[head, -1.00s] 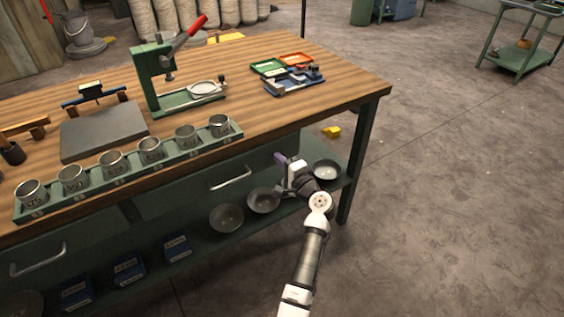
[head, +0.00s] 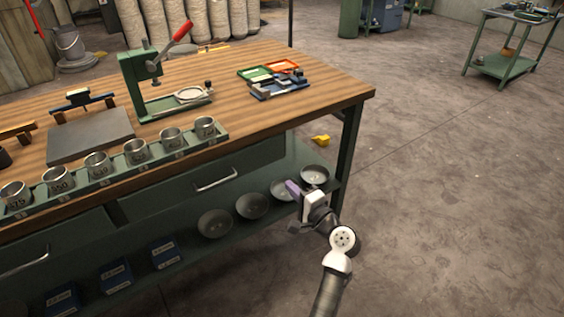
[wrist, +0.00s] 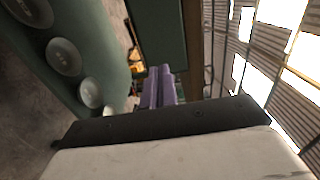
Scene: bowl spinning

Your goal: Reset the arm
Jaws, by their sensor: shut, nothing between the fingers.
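My gripper (head: 294,190) is in front of the workbench's lower shelf, in the head view, with its purple fingers near the bowls. In the wrist view the purple fingers (wrist: 160,87) are side by side, shut and empty. My arm comes up from the bottom of the head view, to the right of the bench's near side. The grey bowls (head: 252,206) stand in a row on the lower shelf (head: 190,244). One bowl (head: 283,188) is partly hidden behind my gripper. The wrist view shows bowls (wrist: 63,56) at the left, with the fingers apart from them.
The wooden workbench (head: 300,75) holds a green press (head: 150,85), a row of metal cups (head: 136,151) and coloured trays (head: 268,72). Blue boxes (head: 115,278) stand on the lower shelf. A bench leg (head: 349,150) is just beyond my gripper.

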